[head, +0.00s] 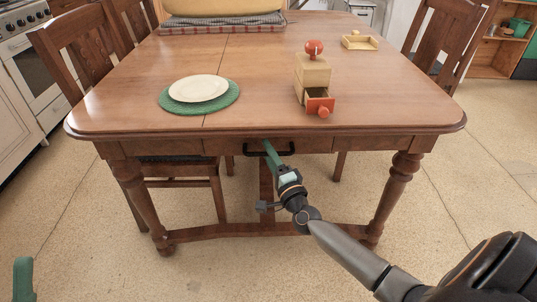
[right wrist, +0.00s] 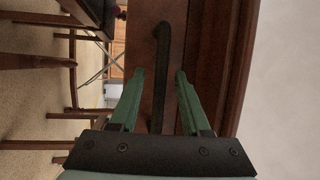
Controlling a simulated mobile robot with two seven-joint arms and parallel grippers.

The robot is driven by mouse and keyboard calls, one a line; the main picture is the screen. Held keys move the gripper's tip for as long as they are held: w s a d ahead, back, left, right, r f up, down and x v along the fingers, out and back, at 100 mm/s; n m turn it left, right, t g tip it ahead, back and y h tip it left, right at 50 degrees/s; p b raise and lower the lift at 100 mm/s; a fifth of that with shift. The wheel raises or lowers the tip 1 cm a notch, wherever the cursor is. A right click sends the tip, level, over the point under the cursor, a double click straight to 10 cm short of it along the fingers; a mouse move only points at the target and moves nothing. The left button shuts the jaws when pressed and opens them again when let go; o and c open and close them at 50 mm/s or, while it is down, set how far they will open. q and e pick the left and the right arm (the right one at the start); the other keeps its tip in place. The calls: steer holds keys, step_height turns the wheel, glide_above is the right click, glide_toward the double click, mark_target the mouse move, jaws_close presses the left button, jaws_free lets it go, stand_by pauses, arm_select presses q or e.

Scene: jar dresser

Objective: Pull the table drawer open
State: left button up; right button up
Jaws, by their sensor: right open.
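The wooden table's drawer (head: 310,145) is in the apron under the front edge, its front flush with the apron. Its black bar handle (head: 252,153) shows in the head view. My right gripper (head: 268,147) reaches up to the handle from below right. In the right wrist view, the dark handle (right wrist: 161,60) runs between the two green fingers of my open right gripper (right wrist: 159,76), with gaps on both sides. A green part of my left gripper (head: 23,278) shows at the lower left corner of the head view; its jaws cannot be made out.
On the table (head: 240,65) are a white plate (head: 199,88) on a green mat (head: 171,102), a small wooden drawer box (head: 313,72) with red knobs, and a small tray (head: 360,42). Chairs (head: 70,50) stand around. The floor in front is clear.

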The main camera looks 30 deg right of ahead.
jaws_close()
stand_by(0.4)
stand_by(1.1)
